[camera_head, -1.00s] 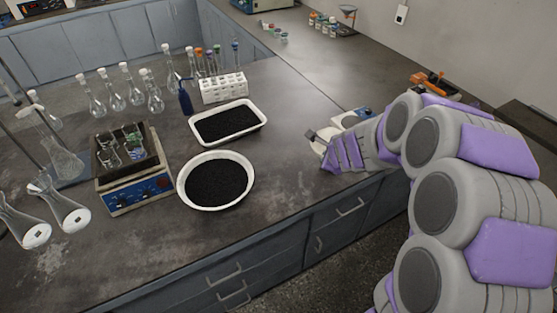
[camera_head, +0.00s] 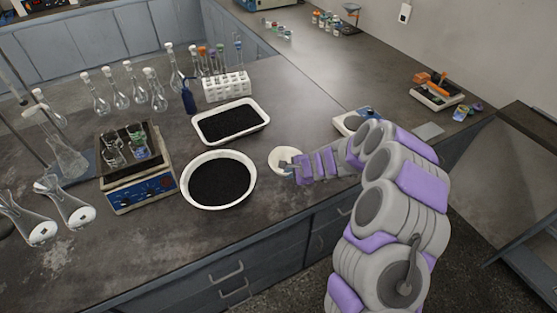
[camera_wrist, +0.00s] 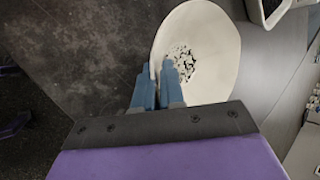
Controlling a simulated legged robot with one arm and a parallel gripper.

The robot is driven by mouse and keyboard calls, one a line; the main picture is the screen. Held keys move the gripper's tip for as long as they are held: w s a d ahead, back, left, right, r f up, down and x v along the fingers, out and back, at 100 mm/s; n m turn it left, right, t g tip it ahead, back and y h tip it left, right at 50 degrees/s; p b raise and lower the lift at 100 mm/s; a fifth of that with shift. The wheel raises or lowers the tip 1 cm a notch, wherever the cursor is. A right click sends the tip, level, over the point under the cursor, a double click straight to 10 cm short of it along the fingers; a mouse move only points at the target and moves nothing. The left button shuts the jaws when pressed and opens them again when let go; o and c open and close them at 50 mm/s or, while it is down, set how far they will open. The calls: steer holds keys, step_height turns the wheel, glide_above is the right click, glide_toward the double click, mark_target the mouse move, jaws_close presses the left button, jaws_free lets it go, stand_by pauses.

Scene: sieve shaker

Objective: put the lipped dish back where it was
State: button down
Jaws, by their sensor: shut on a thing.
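The lipped dish is a small off-white bowl (camera_head: 284,156), seen in the head view just right of the round dish of black grains. In the wrist view the lipped dish (camera_wrist: 212,50) shows its inside, with a few dark grains in the middle. My gripper (camera_head: 292,166) is shut on its near rim, and the fingers (camera_wrist: 158,85) pinch the wall in the wrist view. I cannot tell whether the dish touches the bench. A white balance (camera_head: 352,122) stands to the right, partly behind my arm.
A round white dish (camera_head: 187,189) and a rectangular white tray (camera_head: 264,112), both holding black grains, lie to the left. Bare bench (camera_head: 310,110) lies behind the lipped dish.

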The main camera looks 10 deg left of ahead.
mark_target(280, 156)
steer(key=w+a, duration=0.1)
steer(key=w, duration=0.2)
steer(key=w+a, duration=0.3)
steer(key=w, duration=0.2)
steer(key=shift+w+a+f, duration=0.25)
steer(key=shift+w+f, duration=0.1)
steer(key=shift+w+a+f, duration=0.15)
steer(key=shift+w+a, duration=0.45)
steer(key=shift+a, duration=0.05)
step_height(280, 156, down, 3)
steer(key=shift+b, duration=0.5)
steer(key=shift+d+f, duration=0.1)
steer(key=shift+f, duration=0.1)
steer(key=shift+f, duration=0.15)
steer(key=c, duration=1.2)
jaws_free()
steer(key=shift+s, duration=0.1)
steer(key=shift+c, duration=0.2)
